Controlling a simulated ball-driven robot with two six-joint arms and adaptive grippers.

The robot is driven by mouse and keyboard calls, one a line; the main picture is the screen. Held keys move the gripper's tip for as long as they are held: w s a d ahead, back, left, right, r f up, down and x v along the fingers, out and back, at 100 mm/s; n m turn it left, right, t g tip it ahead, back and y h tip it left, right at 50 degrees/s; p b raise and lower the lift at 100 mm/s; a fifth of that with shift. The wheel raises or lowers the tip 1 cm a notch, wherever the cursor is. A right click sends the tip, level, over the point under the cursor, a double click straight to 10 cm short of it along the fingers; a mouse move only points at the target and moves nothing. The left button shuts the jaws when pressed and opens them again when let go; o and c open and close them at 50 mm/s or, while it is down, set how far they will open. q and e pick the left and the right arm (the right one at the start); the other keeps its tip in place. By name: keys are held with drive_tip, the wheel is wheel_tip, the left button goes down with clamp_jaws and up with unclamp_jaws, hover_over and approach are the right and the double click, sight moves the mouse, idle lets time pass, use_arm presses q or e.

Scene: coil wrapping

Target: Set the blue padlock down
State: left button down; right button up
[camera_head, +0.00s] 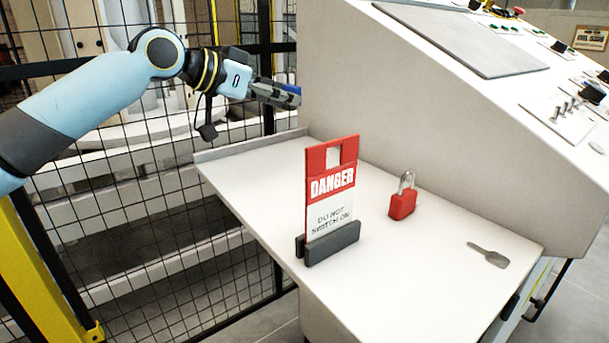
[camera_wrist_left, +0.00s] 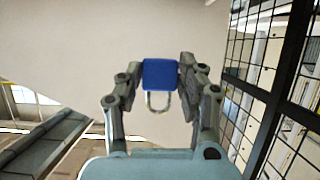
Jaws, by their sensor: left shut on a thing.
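The blue padlock (camera_wrist_left: 160,74) is between the fingers of my left gripper (camera_wrist_left: 158,82) in the left wrist view, with its metal shackle pointing toward the wrist. In the head view only a sliver of the blue padlock (camera_head: 290,88) shows past the fingers. My left gripper (camera_head: 280,92) is shut on it, held in the air above the far left end of the white shelf (camera_head: 235,165), beside the console. My right gripper is not in view.
A red and white danger sign (camera_head: 331,190) stands in a dark holder on the shelf. A red padlock (camera_head: 402,203) stands right of it, and a grey flat tag-like piece (camera_head: 488,255) lies farther right. The sloped console (camera_head: 400,95) rises behind. A black mesh fence (camera_head: 150,200) is on the left.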

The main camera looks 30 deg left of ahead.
use_arm(q)
hover_over(285, 177)
wheel_tip(285, 177, down, 5)
drive_tip(key=shift+w+r, duration=0.1)
drive_tip(key=shift+r, duration=0.1)
wheel_tip(285, 177, down, 4)
drive_tip(key=shift+f+b, duration=0.1)
drive_tip(key=shift+b, duration=0.2)
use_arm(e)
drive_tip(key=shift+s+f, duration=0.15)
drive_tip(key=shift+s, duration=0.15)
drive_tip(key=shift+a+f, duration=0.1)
